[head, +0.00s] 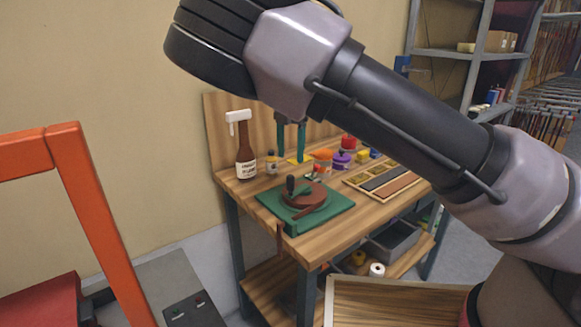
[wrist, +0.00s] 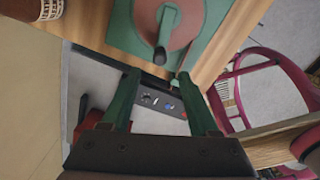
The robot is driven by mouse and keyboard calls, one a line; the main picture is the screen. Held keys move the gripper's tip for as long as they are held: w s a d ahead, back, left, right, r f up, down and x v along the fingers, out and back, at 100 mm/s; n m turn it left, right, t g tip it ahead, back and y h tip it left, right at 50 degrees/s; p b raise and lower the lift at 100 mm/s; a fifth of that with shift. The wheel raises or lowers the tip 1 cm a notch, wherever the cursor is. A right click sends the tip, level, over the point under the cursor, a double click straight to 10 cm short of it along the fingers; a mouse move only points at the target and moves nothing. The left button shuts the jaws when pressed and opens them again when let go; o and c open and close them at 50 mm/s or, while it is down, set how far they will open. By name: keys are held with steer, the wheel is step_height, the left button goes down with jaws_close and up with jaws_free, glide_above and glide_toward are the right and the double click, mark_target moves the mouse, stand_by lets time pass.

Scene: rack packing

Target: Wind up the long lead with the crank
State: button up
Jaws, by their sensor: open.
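The crank winder stands on a green base plate (head: 335,212) on the wooden bench. Its brown disc (head: 312,197) carries a crank with an upright black handle (head: 290,185). A brown strip, seemingly the lead (head: 281,240), hangs over the bench's front edge below the winder. My gripper (head: 291,153) is open and empty, its two green fingers pointing down above the bench. In the wrist view, the dark crank knob (wrist: 160,56) shows just beyond the fingertips (wrist: 158,80), apart from them, with the disc (wrist: 187,20) behind it. The lead is not clear there.
A brown spray bottle (head: 245,160) stands left of the winder. Small jars (head: 342,160) and a sectioned wooden tray (head: 384,181) sit to its right. An orange frame (head: 95,210) stands at the left. A grey bin (head: 392,240) sits on the lower shelf.

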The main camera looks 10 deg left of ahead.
steer(key=shift+r, duration=0.75)
